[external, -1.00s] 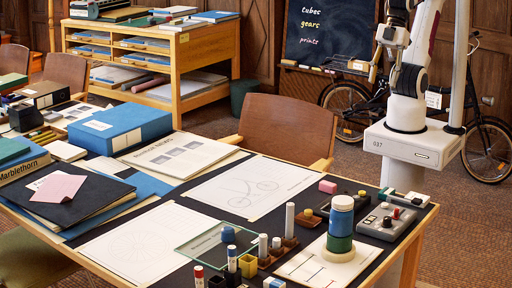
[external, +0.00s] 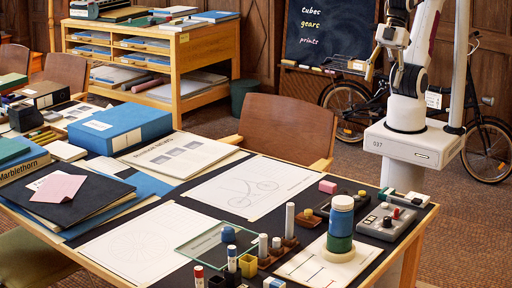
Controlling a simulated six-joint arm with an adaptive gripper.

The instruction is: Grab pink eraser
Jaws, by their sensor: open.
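The pink eraser (external: 328,187) is a small block on the dark desk surface. It lies near the desk's back edge, right of the bicycle drawing (external: 251,186). My gripper (external: 372,72) is above and behind the desk at the upper right, well apart from the eraser. It is open, with nothing seen between its fingers.
A blue and green jar (external: 340,225) stands in front of the eraser. A grey control box (external: 390,221) lies to its right. Small blocks and upright markers (external: 290,218) stand at the front left. A wooden chair (external: 287,130) is behind the desk.

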